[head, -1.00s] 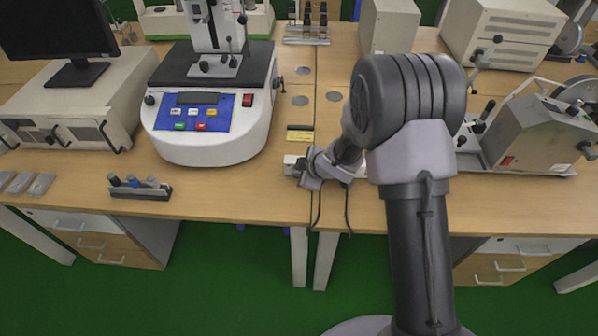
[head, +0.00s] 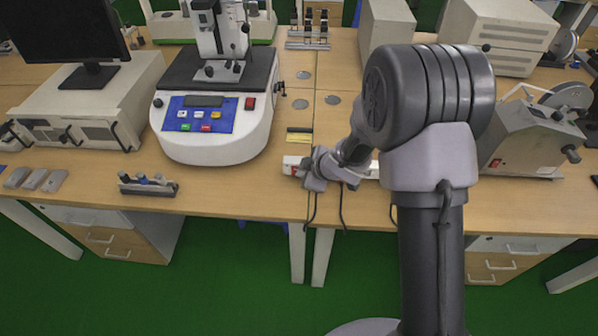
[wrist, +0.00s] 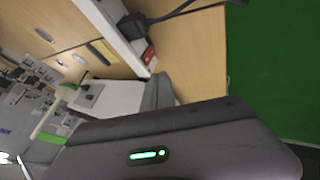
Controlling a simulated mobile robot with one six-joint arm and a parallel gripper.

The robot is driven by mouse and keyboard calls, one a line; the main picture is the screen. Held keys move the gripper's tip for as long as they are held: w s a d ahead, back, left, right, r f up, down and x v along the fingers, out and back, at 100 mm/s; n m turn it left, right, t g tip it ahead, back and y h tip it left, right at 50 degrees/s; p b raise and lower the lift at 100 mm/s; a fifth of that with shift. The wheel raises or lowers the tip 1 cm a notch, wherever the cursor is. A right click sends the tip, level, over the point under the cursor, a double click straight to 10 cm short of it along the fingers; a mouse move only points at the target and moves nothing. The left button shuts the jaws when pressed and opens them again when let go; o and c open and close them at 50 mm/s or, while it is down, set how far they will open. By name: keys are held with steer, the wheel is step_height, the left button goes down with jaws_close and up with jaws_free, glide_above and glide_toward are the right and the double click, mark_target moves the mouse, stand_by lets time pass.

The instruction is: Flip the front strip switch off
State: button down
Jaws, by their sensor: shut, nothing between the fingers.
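The white power strip (head: 292,162) lies along the table's front part in the head view, with a red spot near its left end. My wrist and gripper (head: 308,172) are at that left end and hide part of the strip. In the wrist view the strip (wrist: 112,32) runs at the top, with a black plug in it and a red switch (wrist: 149,55) at its near end. My gripper (wrist: 160,92) is shut and empty, close to the red switch end. I cannot tell whether it touches the switch, or which way the switch is set.
A white testing machine (head: 215,145) with a blue panel stands left of the strip. A grey machine (head: 535,135) stands to the right. A small block with several knobs (head: 148,186) sits at the front left. A black cable hangs over the front edge.

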steer(key=r, duration=0.1)
steer(key=d+r+p, duration=0.1)
steer(key=s+r, duration=0.1)
steer(key=r, duration=0.1)
steer(key=shift+d+p, duration=0.3)
steer(key=shift+d, duration=0.1)
